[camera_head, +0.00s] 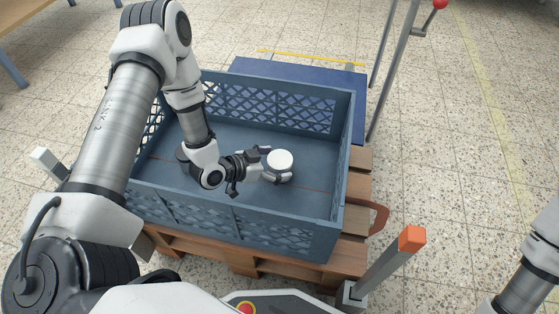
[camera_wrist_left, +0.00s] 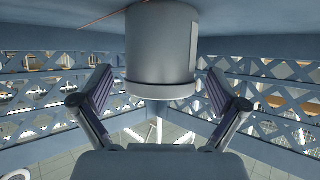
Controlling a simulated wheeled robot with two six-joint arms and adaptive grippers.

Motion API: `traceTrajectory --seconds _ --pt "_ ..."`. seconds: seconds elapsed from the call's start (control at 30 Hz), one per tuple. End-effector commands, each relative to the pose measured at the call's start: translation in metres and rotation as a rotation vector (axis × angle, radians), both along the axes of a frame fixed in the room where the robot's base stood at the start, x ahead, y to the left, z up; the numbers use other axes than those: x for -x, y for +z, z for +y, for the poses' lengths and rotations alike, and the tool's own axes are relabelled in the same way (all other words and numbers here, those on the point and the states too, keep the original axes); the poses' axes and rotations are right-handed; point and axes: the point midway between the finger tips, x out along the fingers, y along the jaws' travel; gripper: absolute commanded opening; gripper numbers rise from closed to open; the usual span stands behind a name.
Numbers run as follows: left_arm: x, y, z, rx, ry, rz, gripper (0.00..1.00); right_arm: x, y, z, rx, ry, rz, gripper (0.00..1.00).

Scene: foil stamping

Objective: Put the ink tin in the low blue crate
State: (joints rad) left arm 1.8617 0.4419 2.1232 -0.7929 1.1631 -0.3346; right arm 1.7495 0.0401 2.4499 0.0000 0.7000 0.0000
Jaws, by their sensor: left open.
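The ink tin (camera_head: 280,159), pale with a white round top, stands upright on the floor of the low blue crate (camera_head: 285,228). My left gripper (camera_head: 271,163) reaches down into the crate with its fingers open on either side of the tin. In the left wrist view the grey tin (camera_wrist_left: 160,50) is between the two spread fingers of the left gripper (camera_wrist_left: 160,92), with a visible gap on each side. The crate's lattice walls (camera_wrist_left: 265,95) show behind it. My right gripper is out of view; only part of my right arm shows at the lower right.
The crate sits on a wooden pallet (camera_head: 358,222). A post with an orange top (camera_head: 411,239) stands at the front right. The crate's right half has free floor.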

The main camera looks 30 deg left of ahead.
Motion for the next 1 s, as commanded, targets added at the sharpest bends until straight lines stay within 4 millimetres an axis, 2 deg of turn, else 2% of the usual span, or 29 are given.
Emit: traceTrajectory --seconds 0.03,0.1,0.3,0.67,0.77,0.9,1.0 --pt "0.008 0.011 0.005 0.004 0.006 0.003 0.97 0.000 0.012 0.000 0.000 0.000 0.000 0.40" --pt "0.019 0.020 0.013 0.003 0.008 0.003 0.97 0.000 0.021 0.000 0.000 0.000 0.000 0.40" --pt "0.044 0.032 0.026 0.003 0.005 0.001 0.97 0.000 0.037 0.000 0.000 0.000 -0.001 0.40" --pt "0.047 0.034 0.028 0.001 0.000 0.000 0.97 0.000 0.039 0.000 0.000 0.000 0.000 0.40" --pt "0.047 0.053 0.028 0.001 0.000 0.000 0.97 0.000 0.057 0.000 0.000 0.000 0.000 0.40" --pt "0.047 0.098 0.028 0.001 0.000 0.000 0.97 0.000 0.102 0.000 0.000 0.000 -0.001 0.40" --pt "0.047 0.124 0.027 0.001 0.000 0.000 0.97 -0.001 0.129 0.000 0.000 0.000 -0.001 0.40"
